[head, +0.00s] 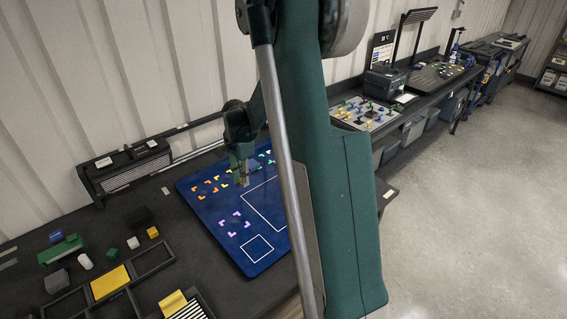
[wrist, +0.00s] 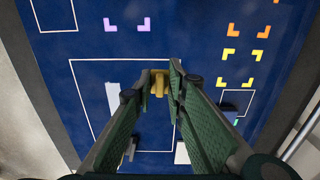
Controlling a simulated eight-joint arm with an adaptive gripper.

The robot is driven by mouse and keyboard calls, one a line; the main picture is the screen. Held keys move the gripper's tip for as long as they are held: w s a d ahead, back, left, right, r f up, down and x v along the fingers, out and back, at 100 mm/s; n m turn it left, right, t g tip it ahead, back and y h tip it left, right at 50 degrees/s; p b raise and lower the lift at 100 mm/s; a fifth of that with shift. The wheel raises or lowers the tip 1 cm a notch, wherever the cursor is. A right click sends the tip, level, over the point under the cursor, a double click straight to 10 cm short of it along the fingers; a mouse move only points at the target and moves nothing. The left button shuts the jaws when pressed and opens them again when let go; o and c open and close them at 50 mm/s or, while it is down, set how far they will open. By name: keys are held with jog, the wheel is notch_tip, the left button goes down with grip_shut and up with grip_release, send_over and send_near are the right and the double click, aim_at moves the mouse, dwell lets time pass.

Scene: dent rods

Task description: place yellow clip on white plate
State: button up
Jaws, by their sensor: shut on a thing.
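My gripper (wrist: 160,76) is shut on a small yellow clip (wrist: 158,86), which sits between the fingertips in the wrist view. In the head view my gripper (head: 243,176) is over the blue mat (head: 215,208), with the clip too small to make out clearly. In the wrist view a pale flat rectangle (wrist: 113,94) lies inside a large white outline, left of my fingertips. Another white piece (wrist: 182,154) shows between the fingers, nearer the wrist and partly hidden. I cannot tell which of these is the white plate.
Orange corner marks (wrist: 249,30), yellow corner marks (wrist: 240,66) and purple corner marks (wrist: 127,24) are printed on the mat. A dark divided tray (head: 155,258) and several small blocks lie left of the mat in the head view. My arm hides the mat's right part there.

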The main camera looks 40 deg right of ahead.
jog(key=w+d, duration=0.3)
jog(key=d, duration=0.7)
jog(key=w+d, duration=0.3)
jog(key=d, duration=0.8)
jog(key=w+d+p, duration=0.1)
jog(key=w+d, duration=0.2)
jog(key=d, duration=0.8)
jog(key=shift+w+r, duration=0.35)
jog(key=shift+f, duration=0.1)
jog(key=shift+f, duration=3.05)
jog(key=shift+f, duration=0.15)
jog(key=shift+f, duration=1.7)
jog(key=shift+f, duration=0.2)
jog(key=o, duration=0.7)
jog(key=shift+c, duration=0.2)
